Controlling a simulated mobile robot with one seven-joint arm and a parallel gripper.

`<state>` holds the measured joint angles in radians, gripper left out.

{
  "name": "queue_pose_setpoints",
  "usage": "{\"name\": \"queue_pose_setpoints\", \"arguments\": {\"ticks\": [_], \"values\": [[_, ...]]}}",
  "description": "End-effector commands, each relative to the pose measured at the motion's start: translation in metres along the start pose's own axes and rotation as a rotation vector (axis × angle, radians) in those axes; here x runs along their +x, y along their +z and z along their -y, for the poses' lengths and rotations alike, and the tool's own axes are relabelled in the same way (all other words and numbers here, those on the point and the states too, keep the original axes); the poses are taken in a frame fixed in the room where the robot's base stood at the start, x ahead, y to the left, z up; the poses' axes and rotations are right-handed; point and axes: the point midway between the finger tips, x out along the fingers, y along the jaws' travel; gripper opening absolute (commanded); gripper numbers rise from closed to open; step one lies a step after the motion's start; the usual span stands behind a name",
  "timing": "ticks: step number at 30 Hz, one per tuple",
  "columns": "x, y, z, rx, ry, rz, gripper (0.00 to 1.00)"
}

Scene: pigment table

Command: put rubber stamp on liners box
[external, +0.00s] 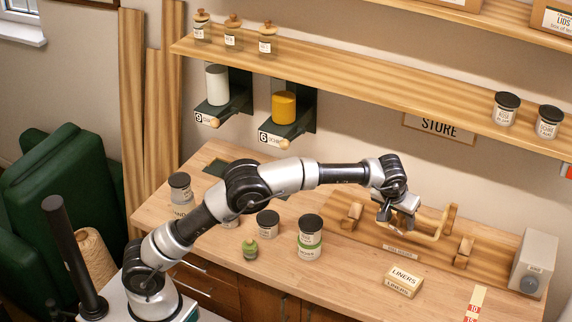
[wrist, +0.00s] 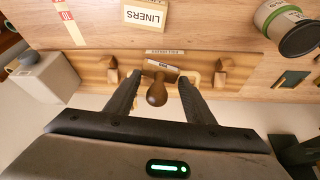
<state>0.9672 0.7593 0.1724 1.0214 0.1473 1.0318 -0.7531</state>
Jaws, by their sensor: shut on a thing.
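The rubber stamp (wrist: 157,94) shows in the wrist view as a dark brown rounded wooden handle with a white-labelled end, between my two fingers. My gripper (wrist: 158,83) is shut on it. In the external view my gripper (external: 392,212) is over the wooden holder board, and the stamp is hard to make out there. The liners box (external: 404,283) is a small cream box lettered LINERS, on the table in front of the board. It also shows at the top of the wrist view (wrist: 145,15). My gripper is behind the box and apart from it.
The wooden holder board (external: 375,243) carries upright pegs and a tan bracket close to my gripper. Bare tabletop surrounds the liners box.

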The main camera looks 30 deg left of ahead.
Motion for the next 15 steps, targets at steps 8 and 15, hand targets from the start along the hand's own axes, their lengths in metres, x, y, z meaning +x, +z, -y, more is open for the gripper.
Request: {"name": "queue_pose_setpoints", "arguments": {"ticks": [8,15], "values": [[0.004,0.030,-0.028,0.049,0.022,0.005,0.23],[0.033,0.043,-0.027,0.049,0.025,0.003,0.23]]}}
